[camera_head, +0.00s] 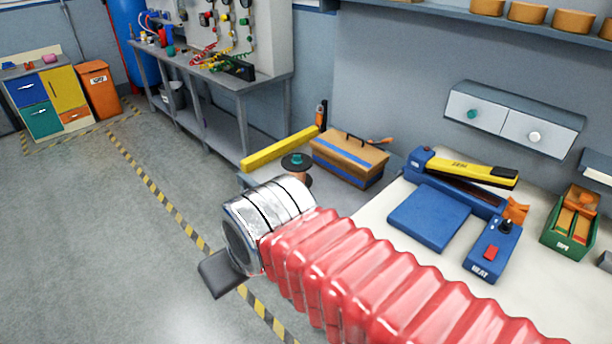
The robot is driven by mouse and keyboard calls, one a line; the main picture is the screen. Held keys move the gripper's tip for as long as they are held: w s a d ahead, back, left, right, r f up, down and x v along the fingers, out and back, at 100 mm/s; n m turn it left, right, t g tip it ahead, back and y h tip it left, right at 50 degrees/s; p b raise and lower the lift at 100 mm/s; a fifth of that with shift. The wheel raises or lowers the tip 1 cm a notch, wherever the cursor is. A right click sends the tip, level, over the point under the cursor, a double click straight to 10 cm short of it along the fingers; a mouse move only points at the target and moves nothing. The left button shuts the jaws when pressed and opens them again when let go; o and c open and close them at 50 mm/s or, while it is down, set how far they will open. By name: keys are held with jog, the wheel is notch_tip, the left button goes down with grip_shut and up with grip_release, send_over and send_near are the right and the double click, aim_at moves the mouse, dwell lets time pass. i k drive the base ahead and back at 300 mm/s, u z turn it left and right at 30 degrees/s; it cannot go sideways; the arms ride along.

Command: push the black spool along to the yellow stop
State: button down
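My red ribbed arm sleeve ends in a silver collar in the middle of the camera_head view. A dark flat part of my gripper (222,274) shows at the collar's lower left; its other parts are hidden, so I cannot see its opening. A dark spool-like thing (297,160) with a round black top, a teal knob and a brownish lower part stands just beyond the collar, its base partly hidden. A long yellow bar (280,149), which looks like the yellow stop, lies behind it. I cannot tell whether they touch.
A brown toolbox (348,159) with a blue stripe stands right of the spool. A blue block (430,218), a HEAT box (492,248) and a green bin (569,233) sit on the pale bench (385,205). Open floor (95,240) lies left.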

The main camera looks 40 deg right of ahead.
aim_at(300, 171)
jog(key=u, duration=0.05)
jog(key=i, duration=0.95)
jog(key=z, duration=0.05)
